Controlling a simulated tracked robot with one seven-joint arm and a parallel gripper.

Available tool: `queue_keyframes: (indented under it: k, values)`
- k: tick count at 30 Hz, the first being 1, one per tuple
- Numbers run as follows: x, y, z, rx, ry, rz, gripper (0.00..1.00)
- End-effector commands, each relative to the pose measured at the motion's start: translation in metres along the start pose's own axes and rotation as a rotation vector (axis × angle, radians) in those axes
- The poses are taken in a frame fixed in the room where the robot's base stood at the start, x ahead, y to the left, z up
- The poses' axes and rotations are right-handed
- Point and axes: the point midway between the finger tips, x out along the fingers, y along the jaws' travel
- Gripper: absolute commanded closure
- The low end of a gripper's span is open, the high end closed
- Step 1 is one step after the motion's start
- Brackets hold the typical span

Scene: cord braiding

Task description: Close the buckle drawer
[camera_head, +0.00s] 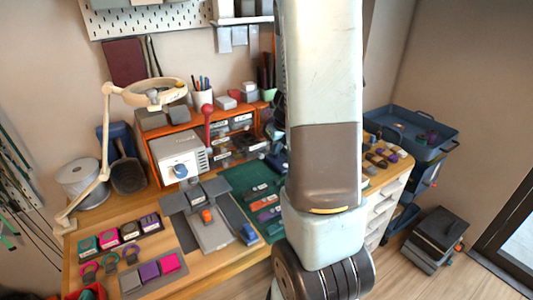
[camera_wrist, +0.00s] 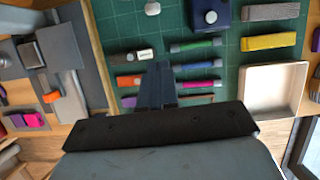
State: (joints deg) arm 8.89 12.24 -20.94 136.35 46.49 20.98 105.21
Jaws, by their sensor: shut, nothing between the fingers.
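Several small labelled drawers (camera_head: 243,121) sit in the orange cabinet at the back of the workbench in the head view. White drawers (camera_head: 383,206) are stacked under the bench's right part. I cannot tell which one is the buckle drawer, and my arm hides much of the bench in front. My gripper (camera_wrist: 157,68) shows in the wrist view, shut and empty, over the green mat. Its fingers are between an orange piece and several coloured pieces; I cannot tell whether it touches anything. The gripper is hidden in the head view.
A cream, open, empty box (camera_wrist: 273,90) lies right of my gripper in the wrist view. The green mat (camera_head: 240,180) carries several coloured pieces. A magnifier lamp (camera_head: 153,93) stands at the left. A blue cart (camera_head: 410,128) and a dark bin (camera_head: 433,236) stand right of the bench.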

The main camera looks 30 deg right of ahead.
Motion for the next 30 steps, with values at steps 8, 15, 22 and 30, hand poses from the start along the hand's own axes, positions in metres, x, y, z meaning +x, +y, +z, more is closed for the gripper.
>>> queue_keyframes:
  k: [8, 15, 22, 30]
  values:
    - [0.037, 0.0, -0.002, 0.002, 0.004, 0.001, 1.0]
    - [0.056, 0.0, -0.001, -0.001, 0.001, 0.001, 1.0]
    - [0.067, 0.001, 0.018, -0.005, 0.0, 0.001, 1.0]
    - [0.074, 0.001, 0.035, -0.004, 0.0, 0.001, 1.0]
